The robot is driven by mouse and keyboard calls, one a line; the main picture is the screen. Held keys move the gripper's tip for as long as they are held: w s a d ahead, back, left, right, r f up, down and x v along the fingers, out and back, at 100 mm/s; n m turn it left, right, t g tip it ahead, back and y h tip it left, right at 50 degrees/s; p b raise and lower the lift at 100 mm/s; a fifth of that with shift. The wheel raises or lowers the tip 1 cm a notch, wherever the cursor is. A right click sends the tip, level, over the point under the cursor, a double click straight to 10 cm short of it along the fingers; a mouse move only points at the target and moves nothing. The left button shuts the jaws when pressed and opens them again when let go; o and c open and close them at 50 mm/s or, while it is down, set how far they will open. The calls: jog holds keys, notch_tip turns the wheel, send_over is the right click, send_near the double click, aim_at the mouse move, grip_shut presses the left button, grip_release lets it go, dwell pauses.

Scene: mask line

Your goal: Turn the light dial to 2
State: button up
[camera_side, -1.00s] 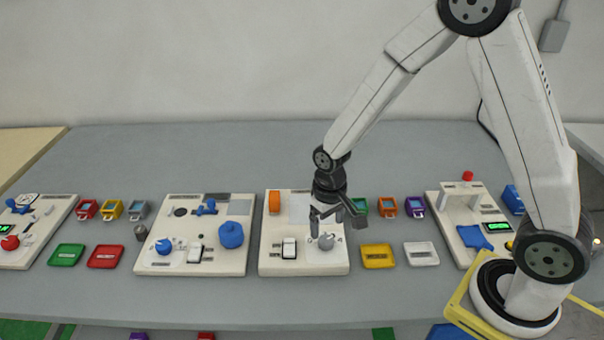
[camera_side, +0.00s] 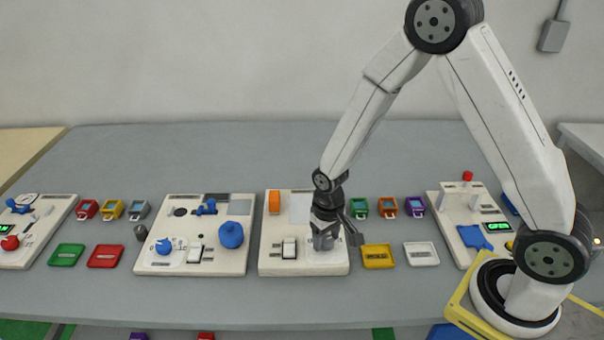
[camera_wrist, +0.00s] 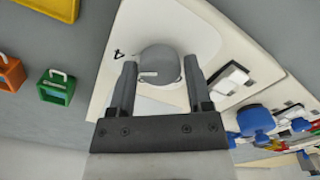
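The light dial is a round grey knob on the white middle panel (camera_side: 277,265). In the wrist view the knob (camera_wrist: 160,62) shows a short pale mark on its side nearer my gripper, towards the left. A printed 4 (camera_wrist: 119,53) is visible left of it; other numbers are hidden or unreadable. My gripper (camera_side: 331,237) is down over the dial and largely hides it in the side view. In the wrist view my gripper (camera_wrist: 160,60) is open, one finger on each side of the knob, with narrow gaps; contact is not clear.
A white rocker switch (camera_side: 289,248) sits just left of the dial, close to my gripper. A yellow tray (camera_side: 377,256) lies to the right. Another panel with a blue knob (camera_side: 231,235) stands left.

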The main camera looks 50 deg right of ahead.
grip_shut()
jog(key=shift+n, duration=0.5)
jog(key=n, duration=1.1)
dwell(0.4)
jog(key=shift+o, duration=2.4)
grip_release()
